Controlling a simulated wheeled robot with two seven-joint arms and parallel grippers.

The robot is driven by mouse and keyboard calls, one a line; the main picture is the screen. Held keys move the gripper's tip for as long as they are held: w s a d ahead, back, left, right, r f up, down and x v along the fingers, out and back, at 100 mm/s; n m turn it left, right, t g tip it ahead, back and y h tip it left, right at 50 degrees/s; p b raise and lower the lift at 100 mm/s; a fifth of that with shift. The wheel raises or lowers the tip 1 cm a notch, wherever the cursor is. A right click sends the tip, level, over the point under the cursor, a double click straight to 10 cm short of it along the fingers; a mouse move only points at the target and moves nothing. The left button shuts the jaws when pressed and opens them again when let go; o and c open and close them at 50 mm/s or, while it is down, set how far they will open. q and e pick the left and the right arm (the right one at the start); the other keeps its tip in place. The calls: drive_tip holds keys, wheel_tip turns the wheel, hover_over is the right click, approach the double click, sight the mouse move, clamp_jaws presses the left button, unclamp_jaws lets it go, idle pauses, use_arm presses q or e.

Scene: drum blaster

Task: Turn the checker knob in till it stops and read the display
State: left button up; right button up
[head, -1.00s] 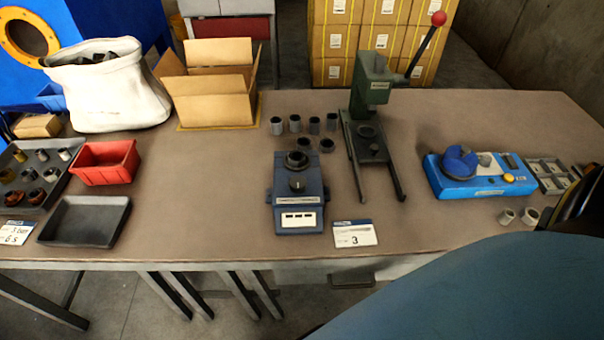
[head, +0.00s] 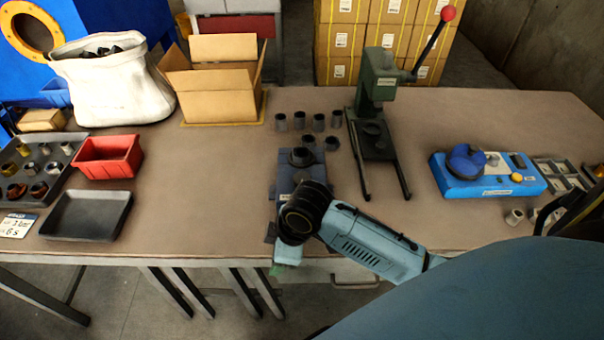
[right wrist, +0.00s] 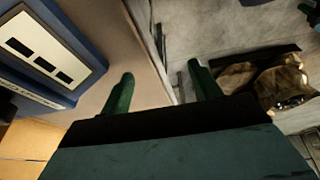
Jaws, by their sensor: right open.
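The dark blue checker (head: 287,170) stands on the middle of the table with a dark ring on its top. My right arm covers its front in the head view, so the knob is hidden there. Its white display panel (right wrist: 50,50) with three dark windows shows at the upper left of the right wrist view; I cannot make out a reading. My right gripper (right wrist: 160,85) is open and empty, its two green fingers apart beside the checker's front. In the head view, a green fingertip (head: 277,269) shows near the table's front edge. My left gripper is not in view.
A green lever press (head: 379,85) stands right of the checker, with several grey cylinders (head: 318,122) behind the checker. A bright blue device (head: 490,183) is at the right. A red bin (head: 107,157) and black tray (head: 87,216) are at the left, with bare table between.

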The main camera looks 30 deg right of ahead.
drive_tip(key=w+r+n, duration=0.1)
drive_tip(key=w+d+r+n, duration=0.1)
drive_tip(key=w, duration=0.1)
drive_tip(key=w+r+n, duration=0.1)
drive_tip(key=w+r, duration=0.1)
drive_tip(key=shift+d+n+g, duration=0.3)
drive_tip(key=w+d+r+n+h, duration=0.1)
drive_tip(key=w+d+r+n, duration=0.2)
drive_tip(key=w+d+r, duration=0.15)
drive_tip(key=n+g+h, duration=0.2)
drive_tip(key=n, duration=0.1)
approach(302, 178)
drive_tip(key=f+b, duration=0.2)
drive_tip(key=f, duration=0.2)
drive_tip(key=shift+d+f, duration=0.2)
drive_tip(key=shift+f, duration=2.15)
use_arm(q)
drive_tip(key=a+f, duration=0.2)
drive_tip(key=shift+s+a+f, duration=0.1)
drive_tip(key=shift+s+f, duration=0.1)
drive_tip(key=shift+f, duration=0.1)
